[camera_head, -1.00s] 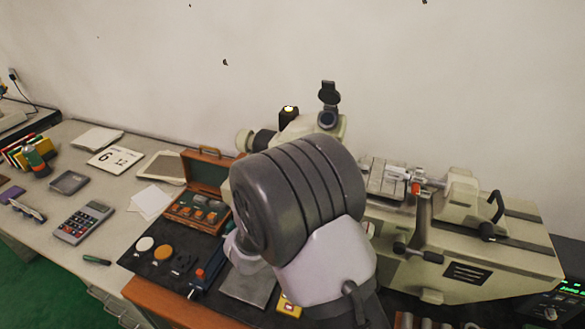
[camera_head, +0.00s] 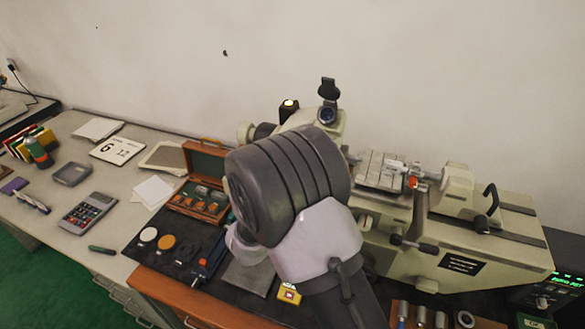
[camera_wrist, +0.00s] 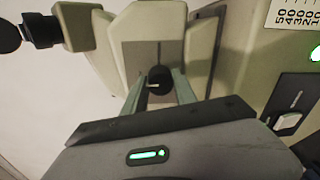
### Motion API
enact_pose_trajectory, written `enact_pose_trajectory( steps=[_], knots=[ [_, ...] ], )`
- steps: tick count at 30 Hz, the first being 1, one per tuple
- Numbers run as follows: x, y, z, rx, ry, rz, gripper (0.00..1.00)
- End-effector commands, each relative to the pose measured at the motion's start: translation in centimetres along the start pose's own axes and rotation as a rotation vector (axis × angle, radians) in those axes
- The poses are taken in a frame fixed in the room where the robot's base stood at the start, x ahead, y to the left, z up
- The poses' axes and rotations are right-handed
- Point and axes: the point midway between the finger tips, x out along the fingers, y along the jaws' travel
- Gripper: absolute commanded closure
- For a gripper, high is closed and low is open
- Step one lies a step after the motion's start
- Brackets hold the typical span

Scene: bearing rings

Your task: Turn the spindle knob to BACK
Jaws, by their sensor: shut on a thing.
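The spindle knob (camera_wrist: 160,77) is a small round black knob with a short pale mark towards its lower left. It sits on a grey panel on the front of the beige machine in the wrist view. My gripper (camera_wrist: 160,82) has one finger on each side of the knob and is shut on it. The markings around the knob are too small or hidden, so its setting cannot be read. In the head view my arm covers the knob and the gripper. The beige machine (camera_head: 455,255) stands behind and to the right of my arm there.
A black eyepiece (camera_wrist: 42,31) juts out at the wrist view's upper left. A white switch (camera_wrist: 288,121) is at its right. In the head view, an open wooden case (camera_head: 203,165) and a calculator (camera_head: 89,212) lie left of my arm. A display box (camera_head: 555,290) stands at right.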

Motion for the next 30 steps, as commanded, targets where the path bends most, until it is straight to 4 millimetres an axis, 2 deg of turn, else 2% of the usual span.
enact_pose_trajectory(
  steps=[2,3,6,20,23,26,30],
  knots=[
    [0.0,-0.1,0.0,-0.001,0.000,-0.001,1.00],
    [0.0,-0.1,0.0,-0.001,0.000,-0.001,0.65],
    [0.0,-0.1,0.0,0.000,0.000,-0.001,0.45],
    [0.0,-0.2,0.0,0.000,0.000,-0.005,0.45],
    [0.0,-0.5,0.0,0.051,0.001,-0.003,0.45],
    [0.0,-1.0,-0.1,0.232,0.007,0.000,0.45],
    [0.0,-1.5,-0.2,0.637,0.022,0.004,0.45]
  ],
)
